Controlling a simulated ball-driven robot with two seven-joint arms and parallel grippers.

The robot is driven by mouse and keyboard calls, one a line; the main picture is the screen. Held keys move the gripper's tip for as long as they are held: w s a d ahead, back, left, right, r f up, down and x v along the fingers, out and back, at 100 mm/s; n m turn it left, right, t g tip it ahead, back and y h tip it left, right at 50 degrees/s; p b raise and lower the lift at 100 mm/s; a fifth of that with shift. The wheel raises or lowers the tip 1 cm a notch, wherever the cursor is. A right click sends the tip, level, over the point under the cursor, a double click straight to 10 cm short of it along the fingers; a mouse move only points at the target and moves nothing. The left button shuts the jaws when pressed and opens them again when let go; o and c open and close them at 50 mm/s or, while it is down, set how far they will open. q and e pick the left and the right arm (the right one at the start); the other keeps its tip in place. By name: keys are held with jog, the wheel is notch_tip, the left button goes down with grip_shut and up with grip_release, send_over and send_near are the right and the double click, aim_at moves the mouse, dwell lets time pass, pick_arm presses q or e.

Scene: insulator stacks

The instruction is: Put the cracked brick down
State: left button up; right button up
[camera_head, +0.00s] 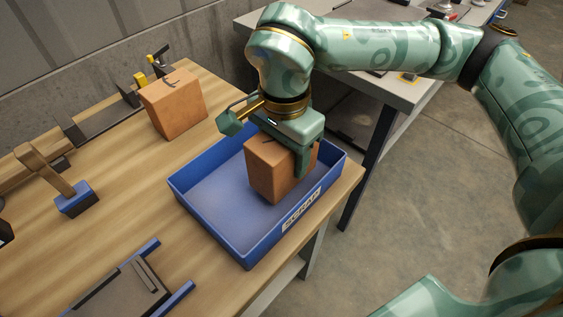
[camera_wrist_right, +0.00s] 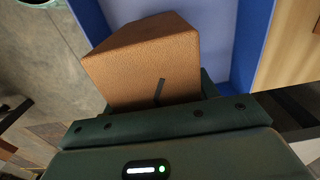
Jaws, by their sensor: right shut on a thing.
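A brown brick (camera_head: 272,172) is between the fingers of my right gripper (camera_head: 290,150), inside the outline of the blue bin marked SCRAP (camera_head: 215,232). The right gripper is shut on this brick. A dark crack-like mark shows on the brick (camera_wrist_right: 145,60) in the right wrist view, close to the gripper's palm. I cannot tell whether the brick's underside touches the bin floor. A second brown brick (camera_head: 173,105) with a dark mark on its top stands on the wooden table, behind and left of the bin. My left gripper is not in view.
The wooden table (camera_head: 120,215) holds a brush with a blue head (camera_head: 76,199) at left and a dark tray-like fixture with blue edges (camera_head: 135,290) at the front. The left part of the bin is empty. A grey bench (camera_head: 395,92) stands behind right.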

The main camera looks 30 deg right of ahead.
notch_tip(320, 180, down, 3)
jog(key=shift+f+b, duration=0.1)
jog(key=shift+b, duration=0.35)
jog(key=shift+a+r, duration=0.1)
jog(key=shift+r, duration=0.2)
jog(key=shift+f, duration=0.15)
jog(key=o, duration=1.3)
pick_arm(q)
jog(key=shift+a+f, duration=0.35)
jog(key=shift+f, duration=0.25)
pick_arm(e)
jog(key=shift+s, duration=0.1)
notch_tip(320, 180, up, 12)
jog(key=p, duration=0.5)
jog(key=shift+f, duration=0.1)
jog(key=shift+r, duration=0.3)
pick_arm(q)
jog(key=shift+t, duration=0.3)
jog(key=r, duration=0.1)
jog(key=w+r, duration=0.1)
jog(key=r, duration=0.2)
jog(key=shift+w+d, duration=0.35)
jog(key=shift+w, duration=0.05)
